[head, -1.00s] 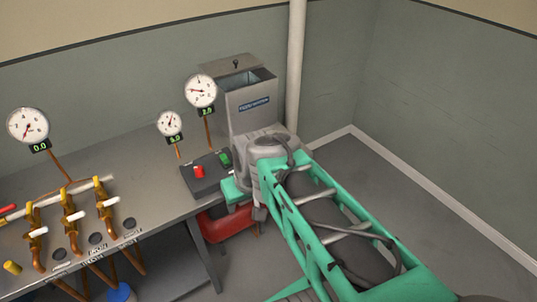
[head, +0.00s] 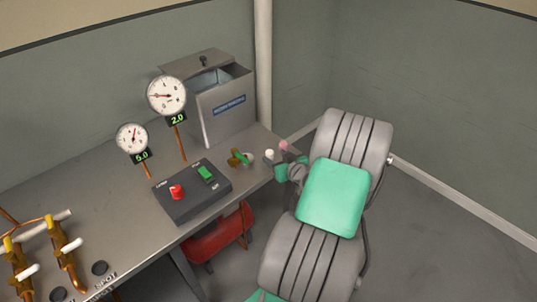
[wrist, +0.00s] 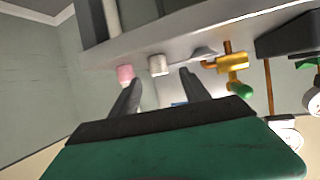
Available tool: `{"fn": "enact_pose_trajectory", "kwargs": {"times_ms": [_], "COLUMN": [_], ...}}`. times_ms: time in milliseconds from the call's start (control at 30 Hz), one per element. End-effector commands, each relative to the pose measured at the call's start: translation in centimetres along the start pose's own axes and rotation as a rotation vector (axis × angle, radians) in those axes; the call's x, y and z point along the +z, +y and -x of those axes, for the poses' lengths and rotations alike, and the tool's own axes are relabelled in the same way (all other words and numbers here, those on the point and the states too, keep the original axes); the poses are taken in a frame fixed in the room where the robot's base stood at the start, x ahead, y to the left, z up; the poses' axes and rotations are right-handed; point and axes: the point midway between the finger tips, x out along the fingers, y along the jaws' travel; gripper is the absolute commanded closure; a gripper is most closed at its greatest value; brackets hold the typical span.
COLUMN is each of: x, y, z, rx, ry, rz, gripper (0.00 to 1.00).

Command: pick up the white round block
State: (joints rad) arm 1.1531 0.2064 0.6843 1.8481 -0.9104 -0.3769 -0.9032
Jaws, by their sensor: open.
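The white round block (head: 269,154) stands near the right end of the grey table in the head view. It also shows in the wrist view (wrist: 158,65), as a short white cylinder beyond and between my two fingers. My gripper (wrist: 158,82) is open and empty, its fingers apart from the block. In the head view my gripper (head: 283,172) is partly hidden by my arm, close to the table's right edge, on the near right side of the block.
A pink round block (head: 284,146) stands close to the white one. A brass valve with a green handle (head: 238,157) lies on the other side. A switch box (head: 192,190), a metal hopper (head: 222,105) and gauges (head: 166,96) stand on the table (head: 130,235). A pipe (head: 263,70) rises behind.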

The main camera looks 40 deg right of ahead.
Motion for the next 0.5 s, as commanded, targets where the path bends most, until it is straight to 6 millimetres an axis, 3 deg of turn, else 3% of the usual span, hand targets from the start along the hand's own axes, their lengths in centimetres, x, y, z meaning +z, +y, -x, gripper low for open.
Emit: {"fn": "enact_pose_trajectory", "kwargs": {"times_ms": [300, 500], "x": [-0.3, -0.1], "y": [0.2, 0.4], "z": [-4.8, -5.2], "rx": [-0.008, -0.003], "ry": [-0.002, -0.002], "rz": [0.003, 0.002], "gripper": [0.46, 0.46]}}
